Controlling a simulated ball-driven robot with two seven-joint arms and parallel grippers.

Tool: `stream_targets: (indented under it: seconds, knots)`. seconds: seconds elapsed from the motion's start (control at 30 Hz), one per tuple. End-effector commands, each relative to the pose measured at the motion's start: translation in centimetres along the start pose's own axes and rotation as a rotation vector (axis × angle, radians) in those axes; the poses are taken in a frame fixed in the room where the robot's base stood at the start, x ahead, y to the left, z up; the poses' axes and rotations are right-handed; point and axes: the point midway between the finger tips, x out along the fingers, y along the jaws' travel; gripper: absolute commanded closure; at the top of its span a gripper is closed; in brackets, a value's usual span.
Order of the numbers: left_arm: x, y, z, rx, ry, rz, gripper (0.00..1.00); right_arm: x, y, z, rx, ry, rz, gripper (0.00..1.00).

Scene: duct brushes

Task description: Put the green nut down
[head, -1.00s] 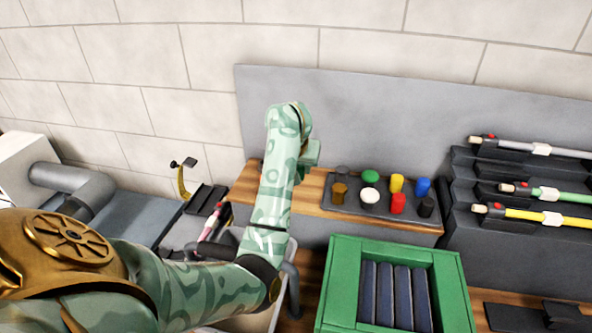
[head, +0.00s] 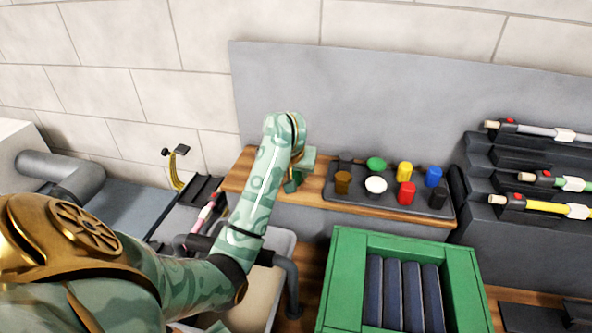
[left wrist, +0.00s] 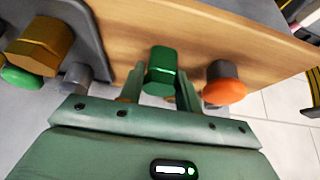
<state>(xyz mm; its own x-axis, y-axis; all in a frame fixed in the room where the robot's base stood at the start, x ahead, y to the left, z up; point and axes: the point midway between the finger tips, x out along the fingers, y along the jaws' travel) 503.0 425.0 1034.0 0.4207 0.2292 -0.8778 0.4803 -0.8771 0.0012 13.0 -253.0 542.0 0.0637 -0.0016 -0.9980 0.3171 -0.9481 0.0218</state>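The green nut (left wrist: 161,70) is between the two finger tips of my left gripper (left wrist: 160,78) in the left wrist view, with both fingers against its sides. The wooden shelf top (left wrist: 195,35) is behind it; whether the nut touches the wood I cannot tell. In the head view my left gripper (head: 293,184) is over the left part of the shelf (head: 313,190), left of the dark tray (head: 330,194). The nut is hidden there. My right gripper is in neither view.
The tray holds several coloured pieces, including a brown one (head: 342,183) and a green-topped one (head: 376,163). An orange-topped piece (left wrist: 225,91) stands close beside my gripper in the left wrist view. A green crate (head: 341,280) stands in front; racked brushes (head: 545,207) are at right.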

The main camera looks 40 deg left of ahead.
Motion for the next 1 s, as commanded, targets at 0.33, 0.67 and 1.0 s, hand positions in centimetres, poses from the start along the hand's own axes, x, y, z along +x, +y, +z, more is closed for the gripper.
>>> stream_targets:
  seconds: [0.33, 0.67, 1.0]
  knots:
    - [0.0, 0.0, 0.0, 0.0, -0.001, -0.001, 0.46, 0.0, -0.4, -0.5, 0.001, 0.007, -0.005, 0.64]
    - [-5.6, 0.1, -0.4, -0.002, 0.003, 0.003, 0.46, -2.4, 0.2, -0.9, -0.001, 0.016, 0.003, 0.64]
    - [-11.8, 0.1, -0.3, -0.001, -0.001, 0.001, 0.46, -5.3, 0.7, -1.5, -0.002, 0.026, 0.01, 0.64]
